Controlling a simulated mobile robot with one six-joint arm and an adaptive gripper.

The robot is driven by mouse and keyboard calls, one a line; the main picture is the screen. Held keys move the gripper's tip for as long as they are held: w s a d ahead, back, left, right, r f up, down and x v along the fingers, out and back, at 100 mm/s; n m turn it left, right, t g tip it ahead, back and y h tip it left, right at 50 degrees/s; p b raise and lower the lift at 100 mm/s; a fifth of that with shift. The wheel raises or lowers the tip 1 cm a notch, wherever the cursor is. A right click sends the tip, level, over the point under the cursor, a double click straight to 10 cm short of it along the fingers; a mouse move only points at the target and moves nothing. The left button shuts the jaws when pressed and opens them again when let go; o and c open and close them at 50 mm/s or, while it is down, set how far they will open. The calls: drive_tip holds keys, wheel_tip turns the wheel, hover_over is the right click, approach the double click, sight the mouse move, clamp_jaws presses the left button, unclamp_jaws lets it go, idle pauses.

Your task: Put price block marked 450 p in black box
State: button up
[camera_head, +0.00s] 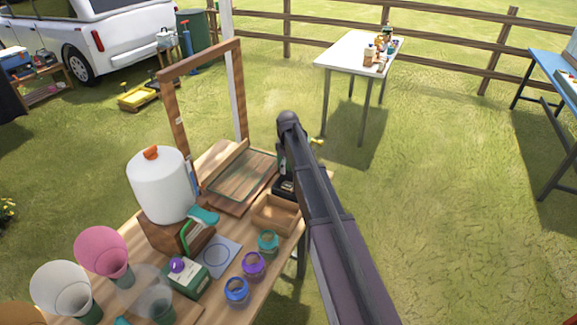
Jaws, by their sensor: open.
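A small black box-like thing (285,188) shows at the right edge of the wooden table, just left of my arm. My arm hides part of it, so I cannot be sure it is the black box. I cannot make out a price block marked 450 p; no such marking is readable. My arm reaches up from the lower right across the table's right edge and bends down near the table's far end. My gripper's fingers are hidden behind the arm.
A shallow wooden tray (274,213) sits beside the dark thing. Jars with teal (268,241), purple (253,265) and blue (236,290) rims stand in front. A white paper roll (160,185), a wooden frame (171,110) and cones crowd the left.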

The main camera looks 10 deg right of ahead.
drive_tip(key=shift+r+p, duration=0.45)
drive_tip(key=shift+r, duration=0.3)
drive_tip(key=shift+s, duration=0.15)
drive_tip(key=s+d+m, duration=0.1)
drive_tip(key=s+m, duration=0.9)
drive_tip(key=s, duration=1.9)
drive_tip(key=shift+s+d+m, duration=0.35)
drive_tip(key=shift+m, duration=0.05)
drive_tip(key=c, duration=0.5)
drive_tip(key=shift+o, duration=0.2)
drive_tip(key=shift+a, duration=0.15)
